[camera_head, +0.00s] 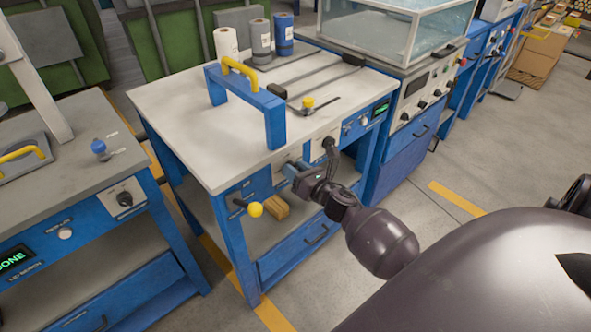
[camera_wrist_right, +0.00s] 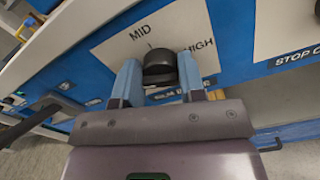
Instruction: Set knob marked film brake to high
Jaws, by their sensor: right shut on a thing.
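In the right wrist view, a black round knob (camera_wrist_right: 158,65) sits on a white plate (camera_wrist_right: 118,45) marked MID and HIGH. The label below the knob is mostly hidden by my gripper, so I cannot read it fully. My right gripper (camera_wrist_right: 158,80) is shut on the knob, one blue finger on each side. A short mark shows above the knob near MID, but I cannot tell where its pointer stands. In the head view, my right gripper (camera_head: 289,169) is at the front panel of the middle workbench (camera_head: 180,100) and hides the knob. My left gripper is out of view.
A yellow-ended lever (camera_head: 255,209) sticks out left of my gripper, beside a wooden block (camera_head: 277,208). A second black knob (camera_head: 328,142) sits close on the right. A blue frame (camera_head: 273,122) with a yellow handle stands on the benchtop above.

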